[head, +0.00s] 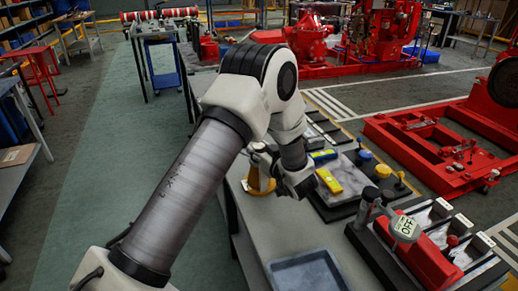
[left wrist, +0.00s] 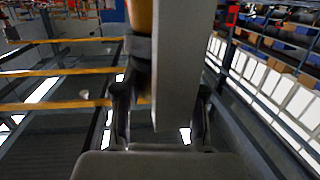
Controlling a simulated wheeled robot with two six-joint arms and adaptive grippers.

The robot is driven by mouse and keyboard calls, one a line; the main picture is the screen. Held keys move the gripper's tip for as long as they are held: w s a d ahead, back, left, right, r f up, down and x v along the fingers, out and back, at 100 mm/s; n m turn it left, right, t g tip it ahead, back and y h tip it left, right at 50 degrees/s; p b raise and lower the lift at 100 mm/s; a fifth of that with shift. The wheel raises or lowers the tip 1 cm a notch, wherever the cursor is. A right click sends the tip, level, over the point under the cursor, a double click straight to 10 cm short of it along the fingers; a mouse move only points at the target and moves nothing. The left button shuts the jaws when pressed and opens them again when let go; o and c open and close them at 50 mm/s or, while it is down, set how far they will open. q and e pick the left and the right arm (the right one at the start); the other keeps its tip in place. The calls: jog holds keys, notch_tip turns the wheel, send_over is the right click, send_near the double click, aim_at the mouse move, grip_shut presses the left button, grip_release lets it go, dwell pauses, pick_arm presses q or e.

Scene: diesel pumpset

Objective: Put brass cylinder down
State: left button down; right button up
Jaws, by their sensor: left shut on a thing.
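The brass cylinder (head: 258,183) is a small gold-coloured piece at the left edge of the grey workbench (head: 262,232) in the head view. My left gripper (head: 261,157) is shut on it, with the wrist to its right. In the left wrist view the cylinder (left wrist: 140,14) shows at the top as an orange-brown piece, with the dark fingers (left wrist: 140,70) below it. The grey bench edge (left wrist: 176,60) stands close beside it there. I cannot tell whether the cylinder touches the bench. My right gripper is not in view.
A shallow grey tray (head: 306,272) lies at the front of the bench. Bare bench lies in front of my gripper.

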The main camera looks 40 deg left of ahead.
pick_arm(q)
jog(key=shift+s+f, duration=0.1)
jog(key=shift+f, duration=0.05)
jog(key=c, duration=0.7)
grip_release()
jog(key=shift+d+r, duration=0.2)
jog(key=shift+d, duration=0.05)
jog(key=b+v, duration=0.1)
jog(key=v, duration=1)
jog(key=shift+s+d, duration=0.25)
